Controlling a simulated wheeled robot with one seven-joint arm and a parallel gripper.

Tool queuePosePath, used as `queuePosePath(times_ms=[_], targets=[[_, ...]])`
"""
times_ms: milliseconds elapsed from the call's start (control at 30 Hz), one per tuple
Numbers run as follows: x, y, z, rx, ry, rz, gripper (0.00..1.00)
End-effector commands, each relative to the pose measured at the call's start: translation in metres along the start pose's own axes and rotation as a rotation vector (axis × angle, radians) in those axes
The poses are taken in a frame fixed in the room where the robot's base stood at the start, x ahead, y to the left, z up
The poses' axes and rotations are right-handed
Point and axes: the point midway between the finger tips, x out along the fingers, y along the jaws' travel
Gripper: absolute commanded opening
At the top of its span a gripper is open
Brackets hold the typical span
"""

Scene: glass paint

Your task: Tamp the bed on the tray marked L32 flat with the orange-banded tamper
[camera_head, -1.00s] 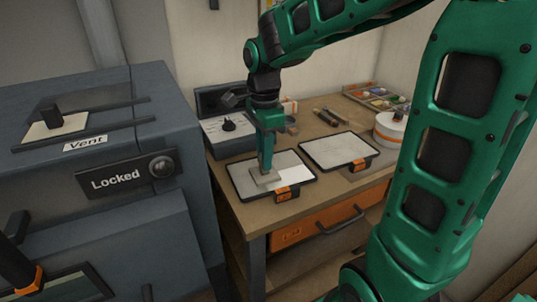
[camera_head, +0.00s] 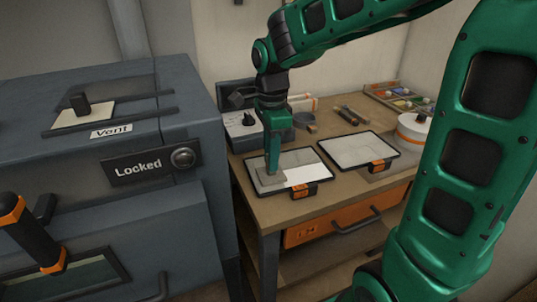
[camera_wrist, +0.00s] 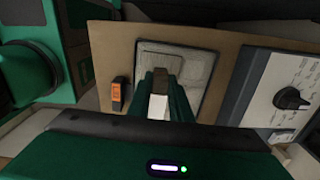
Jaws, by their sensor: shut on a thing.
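The left tray (camera_head: 327,180) is black-rimmed with a pale bed and an orange tag (camera_head: 300,191); the tag's marking is too small to read. My gripper (camera_head: 272,166) is shut on the tamper, whose flat grey plate (camera_head: 270,182) is low over the left front part of that bed. I cannot tell whether it presses. The bed is grey on the left and at the back, brighter at the right front. In the wrist view, the tray bed (camera_wrist: 195,65) lies beyond my fingers. The tamper's orange band is not visible.
A second black-rimmed tray (camera_head: 362,150) with a pale bed stands to the right. A dial box (camera_head: 243,128) is behind left, a white round tub (camera_head: 413,130) at right. A kiln-like cabinet marked Locked (camera_head: 150,168) stands left of the bench.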

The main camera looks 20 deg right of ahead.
Motion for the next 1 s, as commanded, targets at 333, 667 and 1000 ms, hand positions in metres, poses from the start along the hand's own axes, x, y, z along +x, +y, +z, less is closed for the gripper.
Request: queuePosePath(times_ms=[333, 667, 1000], targets=[[0.009, 0.000, 0.000, 0.000, 0.000, -0.001, 0.01], [0.010, 0.000, 0.000, 0.000, 0.000, 0.000, 0.01], [0.013, 0.000, 0.000, 0.000, 0.000, 0.001, 0.01]])
